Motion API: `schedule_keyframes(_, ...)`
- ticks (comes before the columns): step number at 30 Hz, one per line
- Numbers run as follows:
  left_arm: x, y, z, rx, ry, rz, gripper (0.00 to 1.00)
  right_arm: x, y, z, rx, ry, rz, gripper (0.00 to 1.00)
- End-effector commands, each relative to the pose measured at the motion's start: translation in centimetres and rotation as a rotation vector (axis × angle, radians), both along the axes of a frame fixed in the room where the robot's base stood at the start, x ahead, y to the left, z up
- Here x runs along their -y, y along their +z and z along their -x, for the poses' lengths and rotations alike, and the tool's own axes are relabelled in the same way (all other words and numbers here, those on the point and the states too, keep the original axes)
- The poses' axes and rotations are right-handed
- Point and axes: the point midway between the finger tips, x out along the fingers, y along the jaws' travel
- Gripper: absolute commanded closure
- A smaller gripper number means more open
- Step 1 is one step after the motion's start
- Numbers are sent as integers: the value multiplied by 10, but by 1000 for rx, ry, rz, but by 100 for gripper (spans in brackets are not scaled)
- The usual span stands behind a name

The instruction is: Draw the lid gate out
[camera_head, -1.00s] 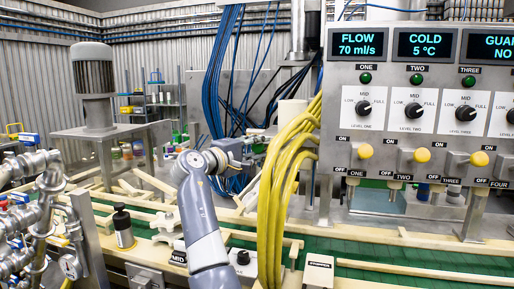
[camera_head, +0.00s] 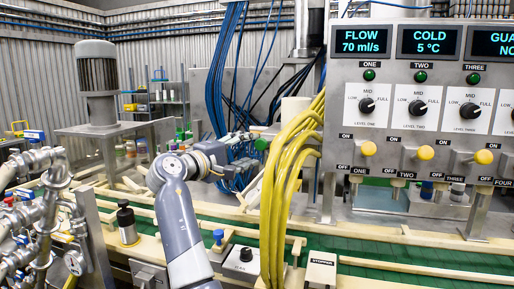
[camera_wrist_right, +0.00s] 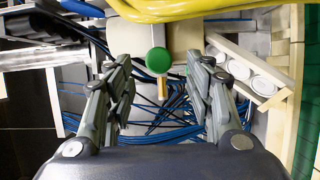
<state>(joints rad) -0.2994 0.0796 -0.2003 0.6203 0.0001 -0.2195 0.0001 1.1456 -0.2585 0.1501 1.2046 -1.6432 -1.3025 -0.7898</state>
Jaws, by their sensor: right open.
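My right gripper (camera_wrist_right: 160,72) is open and empty in the right wrist view, its two fingers spread to either side of a round green knob (camera_wrist_right: 157,61). The knob sits in front of a pale block, beyond the fingertips, and no finger visibly touches it. I take this knob to be the lid gate's handle; the gate itself is not clearly seen. In the head view the green knob (camera_head: 262,143) is small, just right of my right gripper (camera_head: 240,140) and left of the yellow hoses. My left gripper is not in view.
Yellow hoses (camera_head: 291,170) hang close to the right of my right arm, and blue cables (camera_head: 222,80) hang behind it. A pale rack with round white discs (camera_wrist_right: 252,72) stands right of the fingers. The control panel (camera_head: 430,100) fills the right side.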

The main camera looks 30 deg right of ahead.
Motion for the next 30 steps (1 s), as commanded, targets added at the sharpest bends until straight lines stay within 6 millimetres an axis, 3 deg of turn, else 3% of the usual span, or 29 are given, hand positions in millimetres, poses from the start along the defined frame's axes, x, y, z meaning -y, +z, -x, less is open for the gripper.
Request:
schedule_keyframes(4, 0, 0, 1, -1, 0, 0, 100, -29, 0, 9, 0, 2, -1, 51)
schedule_keyframes(10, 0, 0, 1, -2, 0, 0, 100, -50, -1, 16, -1, 0, -2, 51)
schedule_keyframes(30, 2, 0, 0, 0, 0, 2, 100, -54, 0, 17, 0, 0, -1, 51)
